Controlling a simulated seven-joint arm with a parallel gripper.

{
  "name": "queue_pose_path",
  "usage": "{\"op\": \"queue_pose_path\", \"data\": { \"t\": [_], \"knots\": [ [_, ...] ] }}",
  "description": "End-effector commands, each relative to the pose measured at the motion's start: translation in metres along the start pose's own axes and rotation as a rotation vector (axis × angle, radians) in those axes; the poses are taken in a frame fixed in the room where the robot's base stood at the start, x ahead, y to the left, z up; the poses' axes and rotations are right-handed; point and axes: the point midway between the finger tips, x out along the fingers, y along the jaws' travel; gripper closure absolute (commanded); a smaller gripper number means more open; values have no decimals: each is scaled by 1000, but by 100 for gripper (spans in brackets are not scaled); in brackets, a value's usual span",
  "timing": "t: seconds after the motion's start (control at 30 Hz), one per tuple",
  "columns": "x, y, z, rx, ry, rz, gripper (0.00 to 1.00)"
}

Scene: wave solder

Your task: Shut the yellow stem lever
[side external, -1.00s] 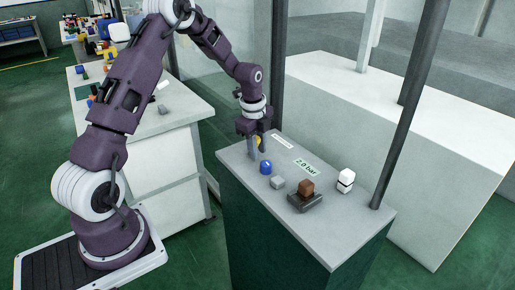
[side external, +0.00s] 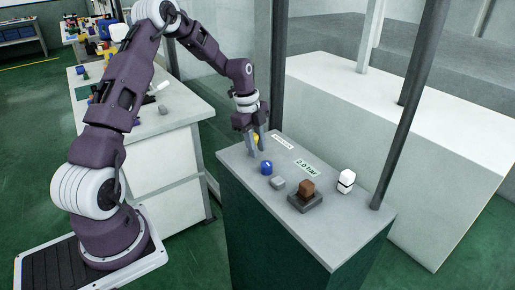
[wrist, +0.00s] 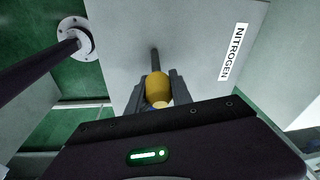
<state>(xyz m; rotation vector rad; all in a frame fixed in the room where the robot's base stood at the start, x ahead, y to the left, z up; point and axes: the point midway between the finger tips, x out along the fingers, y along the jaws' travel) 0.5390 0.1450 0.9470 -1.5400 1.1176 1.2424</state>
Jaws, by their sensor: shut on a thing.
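The yellow stem lever shows in the wrist view as a rounded yellow grip (wrist: 158,87) with a thin dark stem running up from it. My gripper (wrist: 160,92) has a finger on each side of the yellow grip and is shut on it. In the side external view my gripper (side external: 256,152) is tilted over the far left end of the grey-topped cabinet (side external: 340,225). Only a small piece of the yellow lever (side external: 256,138) shows there; my fingers hide the rest.
A blue knob (side external: 266,168) stands close to my fingers. Dark posts (side external: 410,110) rise behind. NITROGEN (wrist: 233,52) labels the top.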

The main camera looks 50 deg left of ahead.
Motion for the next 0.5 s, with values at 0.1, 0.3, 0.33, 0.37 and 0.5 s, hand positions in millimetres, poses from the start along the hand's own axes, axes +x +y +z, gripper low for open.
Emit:
{"op": "queue_pose_path", "data": {
  "t": [0.1, 0.3, 0.33, 0.37, 0.5],
  "knots": [
    [-4, -3, 6, -17, 100, 19, 100],
    [-10, -6, 14, -36, 282, 61, 100],
    [-10, -6, 16, -40, 310, 68, 100],
    [-10, -7, 17, -41, 336, 75, 100],
    [-12, -8, 23, -53, 451, 103, 100]
  ]
}}
